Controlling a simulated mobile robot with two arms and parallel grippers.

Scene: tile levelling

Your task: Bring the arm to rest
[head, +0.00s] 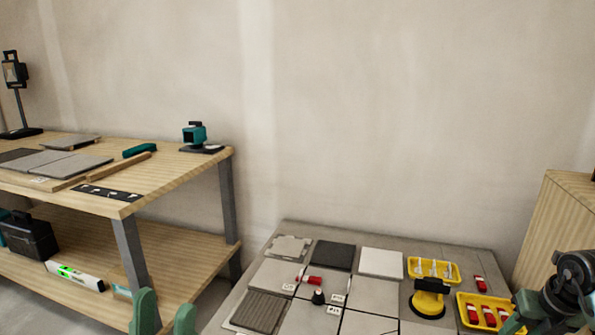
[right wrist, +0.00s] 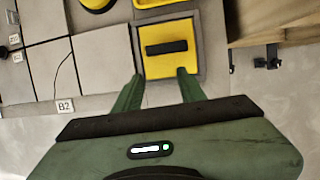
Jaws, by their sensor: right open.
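My left gripper (head: 165,312) shows at the bottom edge of the head view. Its two green fingers stand apart with nothing seen between them. My right arm comes in at the lower right of the head view, with part of its green gripper cut off by the bottom edge. In the right wrist view my right gripper (right wrist: 158,84) is open and empty, its green fingers spread. Beyond the fingertips lies a yellow square piece (right wrist: 166,62) with a black bar on top; I cannot tell its distance from them.
The tiled platform (head: 390,258) bears a yellow suction cup (head: 430,297), a yellow tray of white clips (head: 433,270), a tray of red wedges (head: 484,312) and a red tool (head: 309,280). A wooden workbench (head: 185,170) stands left; a wooden box (head: 555,215) stands right.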

